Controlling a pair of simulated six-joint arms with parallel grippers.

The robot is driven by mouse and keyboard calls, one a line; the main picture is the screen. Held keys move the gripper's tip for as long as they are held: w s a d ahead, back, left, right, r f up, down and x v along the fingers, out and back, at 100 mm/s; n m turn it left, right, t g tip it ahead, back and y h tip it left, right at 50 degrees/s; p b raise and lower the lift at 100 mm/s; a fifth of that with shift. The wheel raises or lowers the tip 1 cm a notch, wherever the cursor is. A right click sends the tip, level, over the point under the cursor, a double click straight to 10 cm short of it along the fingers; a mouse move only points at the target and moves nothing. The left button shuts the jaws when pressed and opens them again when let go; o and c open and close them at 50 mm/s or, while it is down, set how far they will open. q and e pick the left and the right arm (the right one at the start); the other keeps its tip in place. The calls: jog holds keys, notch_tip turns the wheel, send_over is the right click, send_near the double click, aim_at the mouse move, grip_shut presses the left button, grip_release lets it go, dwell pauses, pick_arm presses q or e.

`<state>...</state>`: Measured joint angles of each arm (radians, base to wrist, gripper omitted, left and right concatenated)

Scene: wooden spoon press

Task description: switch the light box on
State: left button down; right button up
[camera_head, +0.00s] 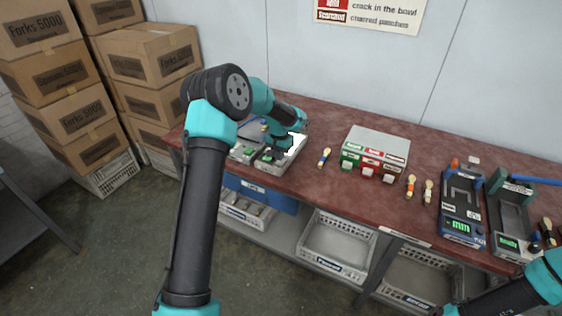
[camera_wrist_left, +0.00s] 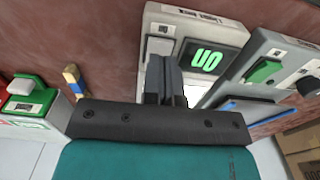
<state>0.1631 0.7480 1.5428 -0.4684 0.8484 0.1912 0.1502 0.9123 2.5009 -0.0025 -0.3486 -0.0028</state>
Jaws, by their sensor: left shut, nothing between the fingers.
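The light box (camera_wrist_left: 175,22) is a grey unit with a white switch (camera_wrist_left: 160,46) and a dark display (camera_wrist_left: 207,58). Its green letters are lit and read "On" upside down in the left wrist view. A bright white panel shows partly behind my fingers, and it also glows on the light box in the head view (camera_head: 297,145). My left gripper (camera_wrist_left: 163,78) is shut and empty, over the light box close to the switch. In the head view, my left gripper (camera_head: 282,143) is over the box. I cannot tell whether it touches. My right gripper is out of frame.
A second grey unit with a green switch (camera_wrist_left: 264,70) and black knob stands beside the light box. Cardboard boxes (camera_head: 60,75) are stacked at the left.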

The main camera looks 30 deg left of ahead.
pick_arm(q)
jog(key=shift+r, duration=2.35)
